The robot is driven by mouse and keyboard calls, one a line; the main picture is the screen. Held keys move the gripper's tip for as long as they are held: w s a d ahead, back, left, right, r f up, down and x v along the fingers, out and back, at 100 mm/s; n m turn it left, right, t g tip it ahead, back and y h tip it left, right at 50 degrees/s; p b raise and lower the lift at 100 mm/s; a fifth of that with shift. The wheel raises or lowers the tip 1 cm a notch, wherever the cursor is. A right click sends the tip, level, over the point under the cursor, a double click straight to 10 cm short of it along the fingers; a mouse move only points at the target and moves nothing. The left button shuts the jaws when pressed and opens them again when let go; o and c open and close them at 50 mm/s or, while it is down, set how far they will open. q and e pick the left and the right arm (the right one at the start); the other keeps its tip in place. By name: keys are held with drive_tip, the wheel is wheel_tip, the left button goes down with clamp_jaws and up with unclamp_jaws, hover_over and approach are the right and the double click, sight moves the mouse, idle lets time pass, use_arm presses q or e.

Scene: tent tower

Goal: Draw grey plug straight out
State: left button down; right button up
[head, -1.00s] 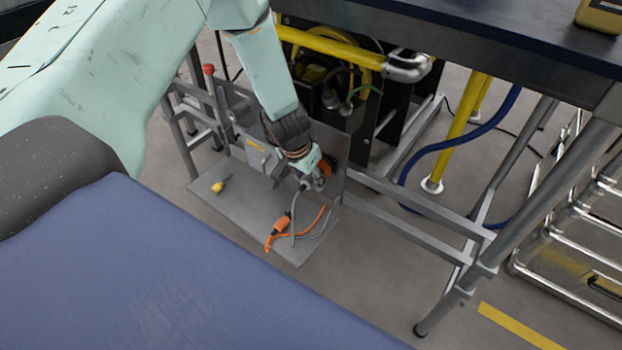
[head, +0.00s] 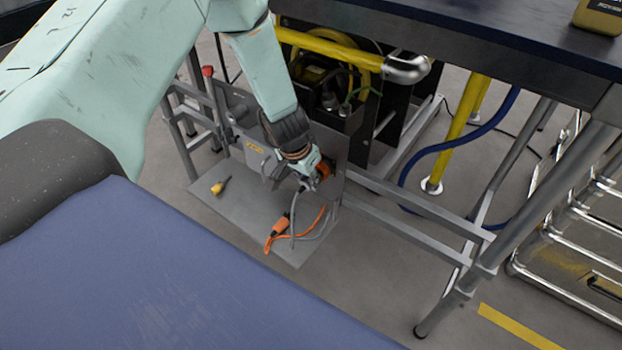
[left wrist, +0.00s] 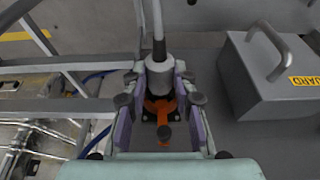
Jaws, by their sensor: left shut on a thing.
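The grey plug (left wrist: 159,72) sits between the fingers of my left gripper (left wrist: 160,98) in the left wrist view, its grey cable running away at the top. My left gripper is shut on it. An orange socket part (left wrist: 164,108) is right at the plug's end; I cannot tell how deep the plug sits in it. In the head view my left gripper (head: 310,181) is low at the upright grey panel, beside the orange socket (head: 323,170), and hides most of the plug. My right gripper is not in view.
A grey box with a handle (left wrist: 268,75) stands close beside the gripper. An orange connector (head: 280,227) with loose cables and a yellow plug (head: 220,186) lie on the grey base plate (head: 255,222). The dark bench (head: 470,45) overhangs the area.

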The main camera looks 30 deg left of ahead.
sight(300, 191)
use_arm(q)
drive_tip(key=shift+s+b, duration=0.85)
drive_tip(key=shift+s, duration=0.05)
drive_tip(key=shift+s+a+b, duration=0.1)
drive_tip(key=shift+s+b, duration=0.25)
drive_tip(key=shift+s, duration=0.5)
drive_tip(key=shift+s, duration=0.1)
drive_tip(key=shift+s, duration=0.1)
